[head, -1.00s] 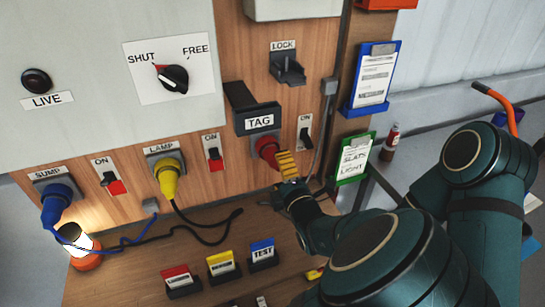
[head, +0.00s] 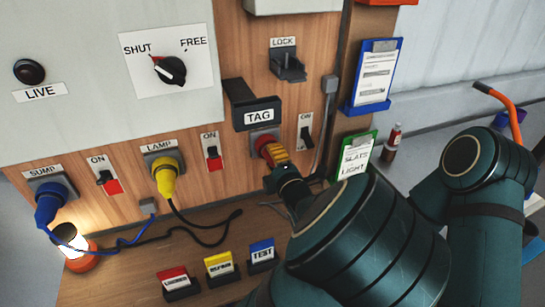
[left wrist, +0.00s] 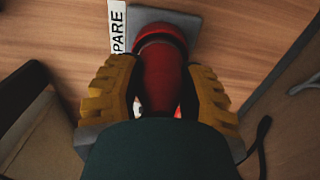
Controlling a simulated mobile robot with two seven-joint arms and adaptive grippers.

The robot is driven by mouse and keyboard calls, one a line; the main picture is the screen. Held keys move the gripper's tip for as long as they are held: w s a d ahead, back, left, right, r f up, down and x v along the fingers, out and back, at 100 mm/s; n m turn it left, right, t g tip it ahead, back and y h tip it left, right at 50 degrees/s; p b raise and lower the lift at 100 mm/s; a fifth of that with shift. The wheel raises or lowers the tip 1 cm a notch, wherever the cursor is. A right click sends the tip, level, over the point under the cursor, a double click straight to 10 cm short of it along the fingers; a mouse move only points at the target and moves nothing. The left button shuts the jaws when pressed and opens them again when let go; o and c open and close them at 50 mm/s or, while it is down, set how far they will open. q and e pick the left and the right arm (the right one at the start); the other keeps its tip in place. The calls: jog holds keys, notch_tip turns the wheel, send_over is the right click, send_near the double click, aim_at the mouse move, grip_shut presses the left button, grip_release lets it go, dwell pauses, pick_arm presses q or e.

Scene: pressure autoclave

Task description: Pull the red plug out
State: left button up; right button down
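The red plug (head: 265,144) sits in a grey socket (head: 257,134) on the wooden panel, below the TAG plate (head: 263,116). In the left wrist view the red plug (left wrist: 162,75) stands between the two yellow-padded fingers, with its base against the grey socket plate (left wrist: 190,22). My left gripper (left wrist: 162,98) is open around the plug, with narrow gaps seeming to show at its sides. In the head view my left gripper (head: 276,156) partly covers the plug. The plug's rear end is hidden by my gripper. My right gripper is not in view.
A yellow plug (head: 166,178) and a blue plug (head: 48,203) with cables sit to the left. Switches (head: 305,132) flank the red plug's socket. A green clipboard (head: 354,157) hangs close on the right. Small tags (head: 220,264) stand on the ledge below.

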pick_arm(q)
grip_shut()
jog(key=shift+s+d, duration=0.15)
jog(key=shift+s, duration=0.1)
jog(key=shift+v, duration=2.9)
